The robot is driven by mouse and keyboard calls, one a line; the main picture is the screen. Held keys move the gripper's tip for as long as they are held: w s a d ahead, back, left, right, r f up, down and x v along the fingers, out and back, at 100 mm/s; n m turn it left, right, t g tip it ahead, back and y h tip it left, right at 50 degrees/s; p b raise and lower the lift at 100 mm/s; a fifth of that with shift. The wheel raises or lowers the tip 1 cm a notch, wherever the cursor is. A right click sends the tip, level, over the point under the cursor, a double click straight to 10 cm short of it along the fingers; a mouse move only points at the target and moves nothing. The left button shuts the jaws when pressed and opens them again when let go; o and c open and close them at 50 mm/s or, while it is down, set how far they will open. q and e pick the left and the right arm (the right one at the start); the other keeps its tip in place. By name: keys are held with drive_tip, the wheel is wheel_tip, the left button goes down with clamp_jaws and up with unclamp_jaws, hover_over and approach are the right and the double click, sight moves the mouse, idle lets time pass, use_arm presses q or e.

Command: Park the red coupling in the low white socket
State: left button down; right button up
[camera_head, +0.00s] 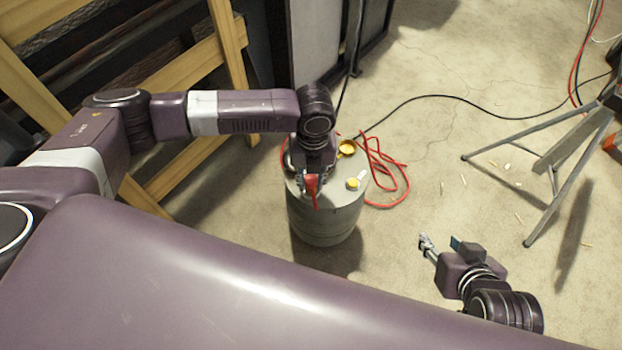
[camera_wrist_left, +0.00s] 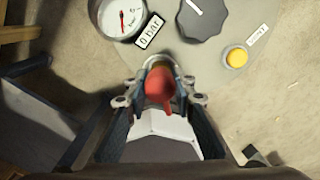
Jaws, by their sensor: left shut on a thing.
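My left gripper (camera_head: 312,183) is over the near left part of the tank top and is shut on the red coupling (camera_head: 312,190). The coupling also shows between the fingers in the left wrist view (camera_wrist_left: 160,86), with a narrow red tail toward the bottom of the picture. A grey metal ring (camera_wrist_left: 157,62) shows right behind its far end; I cannot tell whether they touch. A white faceted piece (camera_wrist_left: 160,124), perhaps the low white socket, shows below the coupling, partly hidden by it. My right gripper (camera_head: 441,242) is open and empty over the floor.
The grey tank (camera_head: 328,225) bears a gauge marked 0 bar (camera_wrist_left: 122,14), a black knob (camera_wrist_left: 203,14) and a yellow button (camera_wrist_left: 237,57). A red hose (camera_head: 388,170) loops at its right. A wooden frame stands left, a tripod (camera_head: 560,155) right.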

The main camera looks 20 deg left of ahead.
drive_tip(key=shift+s, duration=0.2)
idle(0.6)
drive_tip(key=shift+s+d+f+g, duration=0.15)
drive_tip(key=shift+s+f+g, duration=0.1)
drive_tip(key=shift+s+g, duration=0.05)
drive_tip(key=shift+s, duration=0.1)
drive_tip(key=shift+s+d+f, duration=0.15)
drive_tip(key=shift+s, duration=0.05)
drive_tip(key=shift+s, duration=0.15)
drive_tip(key=shift+s+f+g, duration=0.15)
drive_tip(key=shift+s+g, duration=0.1)
drive_tip(key=shift+g, duration=0.05)
drive_tip(key=shift+s+d+f, duration=0.1)
drive_tip(key=shift+s+d, duration=0.05)
drive_tip(key=shift+s, duration=0.05)
use_arm(q)
drive_tip(key=shift+p, duration=0.3)
use_arm(e)
drive_tip(key=shift+s+d+f, duration=0.1)
drive_tip(key=shift+s, duration=0.1)
drive_tip(key=shift+s+g, duration=0.1)
drive_tip(key=shift+g, duration=0.2)
